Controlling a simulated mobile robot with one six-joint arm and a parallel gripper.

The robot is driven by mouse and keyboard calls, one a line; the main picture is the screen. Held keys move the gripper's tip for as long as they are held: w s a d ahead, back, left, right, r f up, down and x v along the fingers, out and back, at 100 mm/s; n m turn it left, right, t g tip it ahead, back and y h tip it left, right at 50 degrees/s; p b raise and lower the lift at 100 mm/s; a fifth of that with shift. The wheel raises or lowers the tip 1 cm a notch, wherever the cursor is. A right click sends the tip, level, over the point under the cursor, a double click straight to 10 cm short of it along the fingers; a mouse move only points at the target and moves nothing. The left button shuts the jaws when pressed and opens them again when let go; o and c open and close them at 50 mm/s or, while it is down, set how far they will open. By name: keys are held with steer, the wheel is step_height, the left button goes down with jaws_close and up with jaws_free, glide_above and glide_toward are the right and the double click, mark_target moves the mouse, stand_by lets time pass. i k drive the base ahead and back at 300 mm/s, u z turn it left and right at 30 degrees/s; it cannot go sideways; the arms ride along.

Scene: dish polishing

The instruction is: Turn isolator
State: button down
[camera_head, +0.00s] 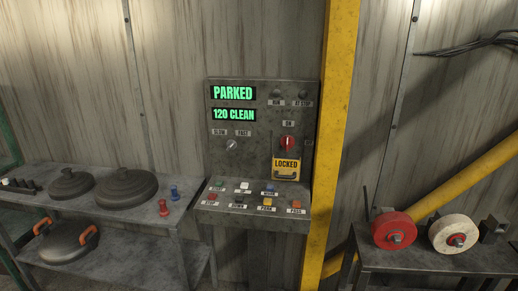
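The isolator (287,142) is a red rotary switch on the right side of the grey control panel (260,100). A label reading ON sits above it, and its handle looks roughly upright. A yellow tag reading LOCKED (286,164) with a dark handle-like piece is just below it. Green displays read PARKED (233,92) and 120 CLEAN (234,115). A small selector (232,145) sits under the SLOW and FAST labels. My gripper does not show in this view.
A sloped console (252,219) with several coloured buttons juts out below the panel. A yellow post (338,110) stands close on its right. A left shelf (140,222) holds dark round lidded dishes; a right bench (440,262) carries red (393,230) and pale (454,233) wheels.

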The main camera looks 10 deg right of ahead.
mark_target(287, 141)
steer(key=z, duration=0.2)
steer(key=i, duration=0.55)
steer(key=z, duration=0.4)
steer(key=k, duration=0.15)
steer(key=u, duration=2.8)
